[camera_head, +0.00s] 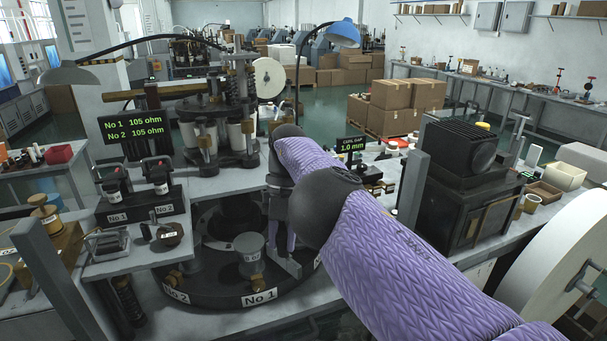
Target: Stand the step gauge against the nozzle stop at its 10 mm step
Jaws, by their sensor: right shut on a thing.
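My right gripper (282,243) points down over the dark round base at the No 1 station, its upper part partly covered by my own purple arm. It is shut on a small grey piece (290,266), which looks like the step gauge; its steps are too small to read. Beside it on the left stands a grey capped cylinder (249,246) with a brass lower part, behind the No 1 label (259,297). I cannot tell which part is the nozzle stop, or whether the held piece touches anything. My left gripper is not in view.
A display (131,129) reads 105 ohm for No 1 and No 2. A small display (351,145) reads 1.0 mm. A dark machine (465,190) stands right of my arm. A grey post (50,270) rises at the left front. Lamps hang above.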

